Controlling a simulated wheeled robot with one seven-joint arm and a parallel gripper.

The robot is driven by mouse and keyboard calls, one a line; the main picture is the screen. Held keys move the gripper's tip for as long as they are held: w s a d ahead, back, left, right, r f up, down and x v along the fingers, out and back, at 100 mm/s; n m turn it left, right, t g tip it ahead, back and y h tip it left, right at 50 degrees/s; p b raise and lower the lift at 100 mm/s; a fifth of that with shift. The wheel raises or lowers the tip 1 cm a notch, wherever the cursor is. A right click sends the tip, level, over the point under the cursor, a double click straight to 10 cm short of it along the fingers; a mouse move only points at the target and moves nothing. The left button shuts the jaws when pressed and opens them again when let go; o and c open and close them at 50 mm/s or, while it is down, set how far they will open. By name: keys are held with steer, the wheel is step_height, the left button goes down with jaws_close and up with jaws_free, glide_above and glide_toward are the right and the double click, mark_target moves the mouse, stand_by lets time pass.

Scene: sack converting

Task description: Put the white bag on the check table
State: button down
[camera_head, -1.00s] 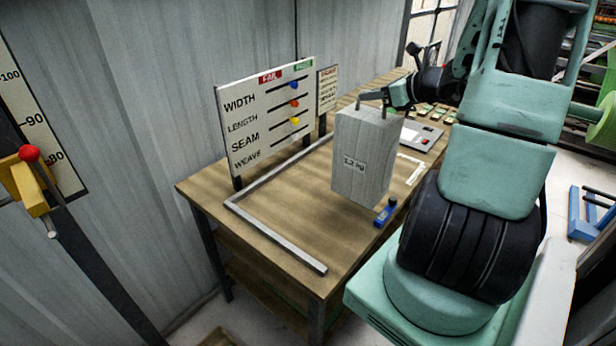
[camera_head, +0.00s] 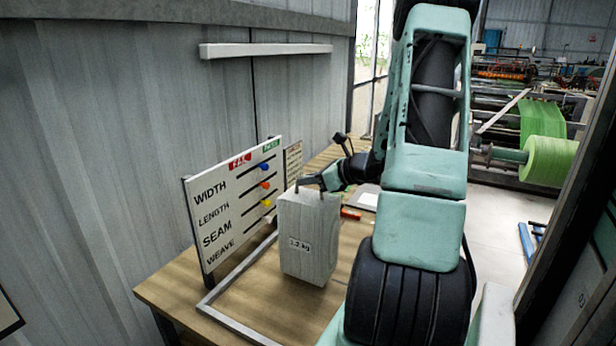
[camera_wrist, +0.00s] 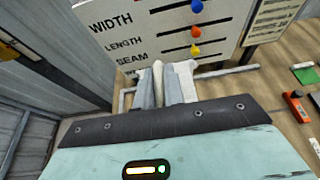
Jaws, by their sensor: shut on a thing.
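The white bag (camera_head: 308,240) is a pale upright block with a weight label on its front. My gripper (camera_head: 309,183) is shut on its top edge. In the wrist view the bag (camera_wrist: 180,84) shows only as pale folds beyond my gripper's dark edge. The check table (camera_head: 180,290) has a wooden top with a grey metal frame (camera_head: 238,328) on it. The bag is over the table, to the right of the frame's side bar. I cannot tell whether its bottom touches the top.
A check board (camera_head: 236,203) with coloured knobs stands along the table's wall side, close left of the bag. A smaller sign (camera_head: 293,162) stands behind it. A red-orange tool (camera_wrist: 297,107) and a green piece (camera_wrist: 305,75) lie on the table to the right.

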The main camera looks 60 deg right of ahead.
mark_target(318, 199)
steer(key=shift+f+p, duration=0.8)
steer(key=shift+f, duration=2.4)
steer(key=c, duration=1.5)
jaws_free()
